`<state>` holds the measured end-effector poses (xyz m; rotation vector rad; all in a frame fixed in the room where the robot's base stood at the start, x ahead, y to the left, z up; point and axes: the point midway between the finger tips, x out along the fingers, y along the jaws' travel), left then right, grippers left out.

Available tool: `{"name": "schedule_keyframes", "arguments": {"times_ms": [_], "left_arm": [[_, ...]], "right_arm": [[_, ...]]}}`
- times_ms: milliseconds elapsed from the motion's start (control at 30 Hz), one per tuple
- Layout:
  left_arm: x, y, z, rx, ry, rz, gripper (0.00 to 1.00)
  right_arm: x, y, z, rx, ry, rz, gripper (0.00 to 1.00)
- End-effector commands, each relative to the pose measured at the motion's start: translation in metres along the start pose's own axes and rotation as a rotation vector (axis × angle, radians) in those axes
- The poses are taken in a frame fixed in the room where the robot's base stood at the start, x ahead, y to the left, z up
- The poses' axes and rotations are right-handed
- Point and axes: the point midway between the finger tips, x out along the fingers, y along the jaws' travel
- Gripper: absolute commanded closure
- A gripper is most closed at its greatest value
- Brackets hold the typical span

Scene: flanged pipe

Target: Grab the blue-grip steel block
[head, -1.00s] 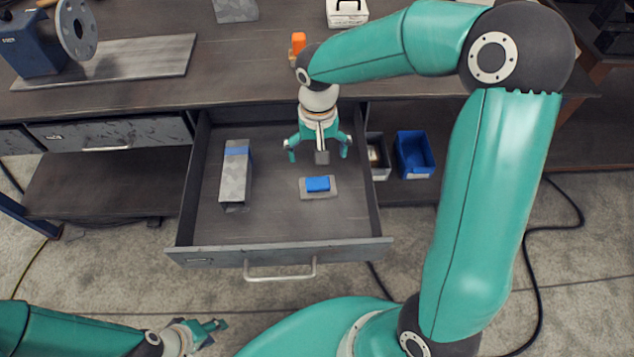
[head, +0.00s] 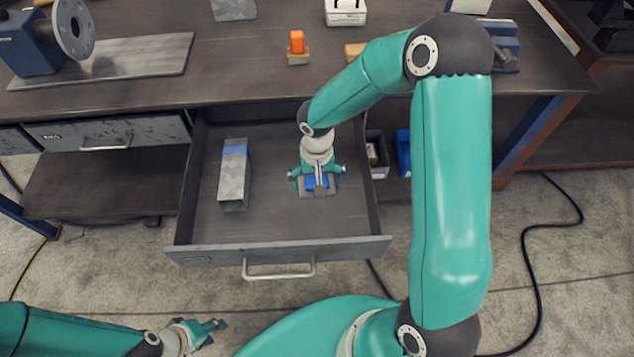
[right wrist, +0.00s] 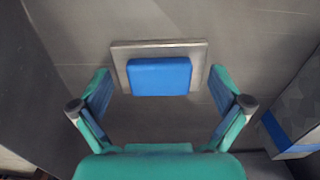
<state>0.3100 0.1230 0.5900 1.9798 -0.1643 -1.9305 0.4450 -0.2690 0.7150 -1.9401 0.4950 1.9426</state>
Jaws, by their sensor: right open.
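The blue-grip steel block (head: 306,192) is a flat grey plate with a blue grip on top. It lies on the floor of the open drawer, and my right gripper partly covers it in the head view. In the right wrist view the block (right wrist: 120,62) and its blue grip show whole, ahead of the fingers. My right gripper (head: 318,178) is open and empty above the block, one finger to each side of the blue grip. My left gripper (head: 213,333) is low at the left, far from the drawer, with its fingers apart and nothing between them.
A long grey block with a blue band (head: 234,180) lies in the drawer's left half. The drawer front (head: 200,255) and side walls enclose the space. A blue bin (head: 403,150) stands right of the drawer. The workbench top (head: 230,75) overhangs the drawer's back.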

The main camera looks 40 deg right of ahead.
Motion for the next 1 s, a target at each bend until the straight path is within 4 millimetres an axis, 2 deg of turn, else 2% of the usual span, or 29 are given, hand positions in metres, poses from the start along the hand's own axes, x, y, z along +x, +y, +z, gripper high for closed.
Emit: {"name": "schedule_keyframes", "arguments": {"times_ms": [167,733,1000], "left_arm": [[0.0000,0.0000,0.0000,0.000,0.000,0.000,0.60],[0.0006,-0.0002,0.0000,0.000,0.000,0.000,0.60],[0.0011,-0.0004,0.0000,0.000,0.000,0.000,0.60]], "right_arm": [[-0.0002,0.0001,-0.0001,0.000,0.001,0.000,0.00],[0.0023,0.0000,0.0016,-0.001,-0.005,0.001,0.95],[0.0035,0.0000,0.0026,-0.001,-0.007,0.001,0.95]]}}
